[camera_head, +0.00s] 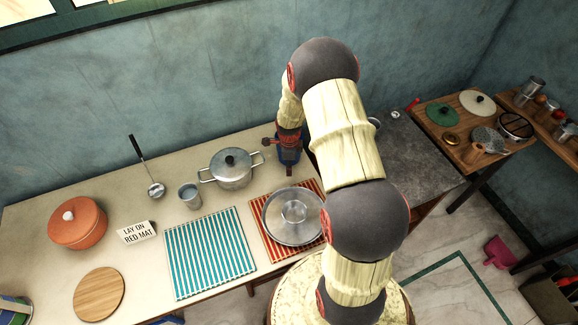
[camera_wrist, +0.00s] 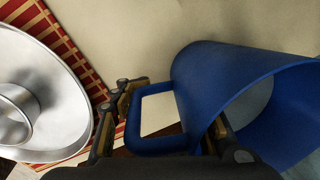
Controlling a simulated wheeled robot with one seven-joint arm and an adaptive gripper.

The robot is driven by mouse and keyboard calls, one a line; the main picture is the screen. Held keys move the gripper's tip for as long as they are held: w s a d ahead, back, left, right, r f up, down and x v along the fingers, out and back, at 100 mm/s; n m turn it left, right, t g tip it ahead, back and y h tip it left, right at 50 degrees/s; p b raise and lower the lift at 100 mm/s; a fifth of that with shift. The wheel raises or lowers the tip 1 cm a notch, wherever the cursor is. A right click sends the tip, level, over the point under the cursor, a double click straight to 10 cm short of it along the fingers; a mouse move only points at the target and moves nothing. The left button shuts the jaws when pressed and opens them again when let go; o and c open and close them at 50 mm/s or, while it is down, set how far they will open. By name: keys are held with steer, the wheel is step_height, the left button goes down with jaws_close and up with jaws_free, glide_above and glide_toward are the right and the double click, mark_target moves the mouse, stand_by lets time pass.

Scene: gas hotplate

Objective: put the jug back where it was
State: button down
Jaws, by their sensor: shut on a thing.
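The blue jug (camera_wrist: 232,85) fills the right of the wrist view, its open mouth facing the lower right. My gripper (camera_wrist: 165,118) is shut on the jug's handle, with a finger on either side of it. In the head view my gripper (camera_head: 284,141) is at the back right of the pale counter, right of the steel pot. Only a little of the blue jug (camera_head: 289,156) shows below it; my arm and gripper hide the rest. I cannot tell whether the jug's base touches the counter.
A round metal dish (camera_head: 275,228) lies on the red striped mat (camera_head: 257,238), close to the jug. Left are the lidded steel pot (camera_head: 231,175), a metal cup (camera_head: 190,196), the teal striped mat (camera_head: 210,255) and a sign (camera_head: 137,233) reading "LAY ON RED MAT". A dark grey worktop (camera_head: 405,165) lies right.

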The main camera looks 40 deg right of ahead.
steer(key=shift+w, duration=0.1)
steer(key=c, duration=1.1)
jaws_free()
steer(key=shift+f, duration=0.15)
steer(key=shift+o, duration=0.2)
steer(key=r+p, duration=0.1)
steer(key=r, duration=0.7)
steer(key=s+r+p, duration=0.1)
steer(key=r, duration=0.3)
steer(key=shift+s+a+r+p, duration=0.1)
steer(key=shift+a+p, duration=0.25)
steer(key=shift+a, duration=0.05)
steer(key=s+a+r+n+t, duration=0.1)
steer(key=s+a+r+n, duration=0.1)
steer(key=a+r+n, duration=0.35)
steer(key=s+a+r+n, duration=0.1)
steer(key=a+r+n, duration=0.1)
steer(key=r, duration=0.7)
steer(key=s+a+r+n+t, duration=0.1)
steer(key=s+a+r+n, duration=0.1)
steer(key=a+r+n, duration=0.35)
steer(key=s+a+r+n+t, duration=0.1)
steer(key=s+a+r+n, duration=0.3)
steer(key=s, duration=0.4)
steer(key=s+a+r+n+t, duration=0.1)
steer(key=s+a+r+n, duration=0.4)
steer(key=s+r+n, duration=0.2)
steer(key=shift+s+r+n+y, duration=0.3)
steer(key=shift+s+n+y, duration=0.1)
steer(key=shift+s+n, duration=0.4)
